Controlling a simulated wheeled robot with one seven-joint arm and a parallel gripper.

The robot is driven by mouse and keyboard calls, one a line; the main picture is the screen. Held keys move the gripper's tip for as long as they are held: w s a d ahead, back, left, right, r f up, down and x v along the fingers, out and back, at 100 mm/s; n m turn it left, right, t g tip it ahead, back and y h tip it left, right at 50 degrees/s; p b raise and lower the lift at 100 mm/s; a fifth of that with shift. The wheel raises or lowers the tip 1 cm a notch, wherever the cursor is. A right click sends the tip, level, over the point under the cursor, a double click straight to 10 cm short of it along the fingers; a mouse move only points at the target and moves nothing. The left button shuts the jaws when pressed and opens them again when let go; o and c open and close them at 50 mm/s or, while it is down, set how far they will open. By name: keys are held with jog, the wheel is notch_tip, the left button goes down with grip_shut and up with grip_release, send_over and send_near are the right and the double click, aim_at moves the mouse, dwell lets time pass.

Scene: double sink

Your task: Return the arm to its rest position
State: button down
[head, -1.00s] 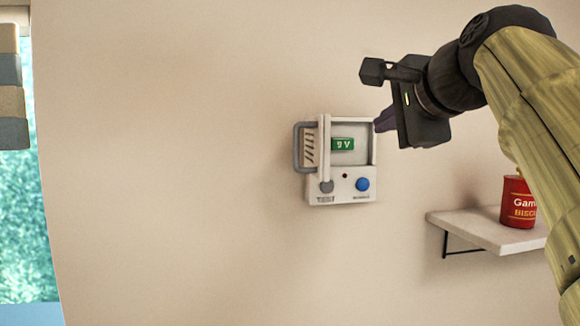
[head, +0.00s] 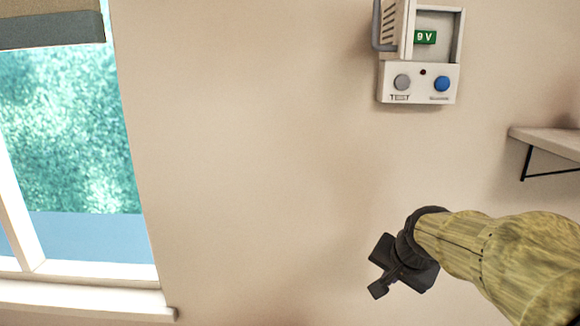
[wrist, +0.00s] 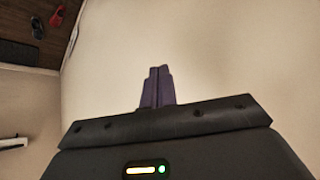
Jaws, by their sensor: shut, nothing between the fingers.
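My gripper shows in the wrist view (wrist: 158,86), its two purple fingers together with nothing between them. In the head view my arm reaches in from the right, and the dark gripper body (head: 405,265) hangs in front of the bare wall, below the wall box. The fingers themselves are hard to make out there. The white wall box (head: 420,84) has its side door swung open at the left, a green 9 V battery (head: 425,37) inside, and grey and blue buttons. My gripper is well apart from the box.
A wall shelf (head: 550,142) with a black bracket is at the right edge, above my arm. A window (head: 70,150) with a white sill (head: 90,298) is at the left. The wall between window and arm is clear.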

jog(key=s+a+f+n+g+b, duration=0.1)
jog(key=s+a+f+n+g, duration=0.1)
jog(key=s+f, duration=0.4)
jog(key=s+a+f+n+g+b, duration=0.1)
jog(key=s+f+n, duration=0.4)
jog(key=f, duration=0.8)
jog(key=shift+s+a+f+g+b, duration=0.4)
jog(key=shift+s+a, duration=0.45)
